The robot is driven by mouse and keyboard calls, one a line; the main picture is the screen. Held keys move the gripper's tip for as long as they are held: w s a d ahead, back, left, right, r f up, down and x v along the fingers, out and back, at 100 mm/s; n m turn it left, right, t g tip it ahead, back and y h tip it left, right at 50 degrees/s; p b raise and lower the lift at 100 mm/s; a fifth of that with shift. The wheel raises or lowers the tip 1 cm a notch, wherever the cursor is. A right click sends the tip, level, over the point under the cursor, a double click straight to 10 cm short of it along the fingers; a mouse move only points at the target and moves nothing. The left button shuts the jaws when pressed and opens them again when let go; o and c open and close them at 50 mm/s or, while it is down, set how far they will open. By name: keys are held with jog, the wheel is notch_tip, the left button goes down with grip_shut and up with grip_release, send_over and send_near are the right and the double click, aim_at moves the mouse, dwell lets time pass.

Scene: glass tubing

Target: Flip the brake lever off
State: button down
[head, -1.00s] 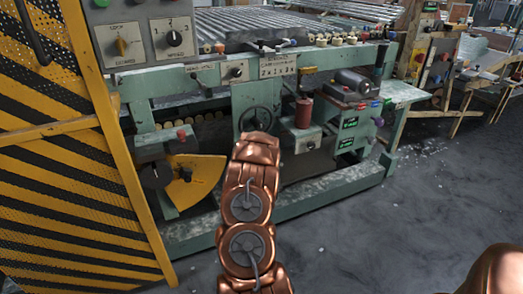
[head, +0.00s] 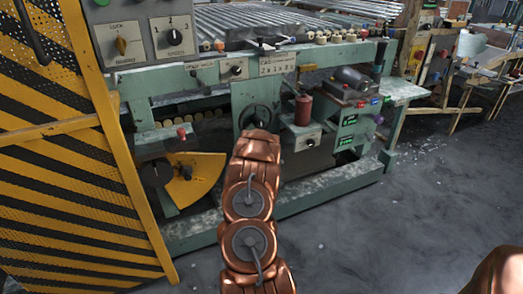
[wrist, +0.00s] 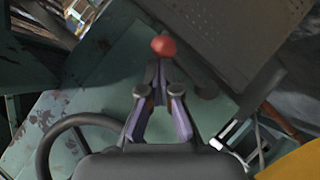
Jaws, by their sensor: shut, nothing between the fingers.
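A red ball knob (wrist: 163,46) shows in the wrist view, straight ahead of my gripper (wrist: 158,70). The two fingers are together at their tips and empty. The tips are close to the knob; I cannot tell whether they touch it. In the head view, a small red knob (head: 181,133) stands above a yellow quarter-round plate (head: 195,175) on the green machine's left side. It may be the same knob, the end of the brake lever. The lever's shaft is not clear. My gripper is hidden behind my copper arm in the head view.
A handwheel (head: 259,119) is near my arm, and a dark wheel rim (wrist: 75,130) curves left of my gripper. A red cylinder (head: 303,110) and lit control boxes (head: 348,122) are on the right. A yellow-black striped guard (head: 75,190) stands left.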

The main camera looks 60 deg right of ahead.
jog(key=w+r+p+v, duration=0.2)
jog(key=p+v, duration=0.4)
jog(key=v, duration=0.6)
jog(key=shift+s+a+r, duration=0.2)
jog(key=shift+a, duration=0.05)
jog(key=shift+s, duration=0.1)
dwell(0.8)
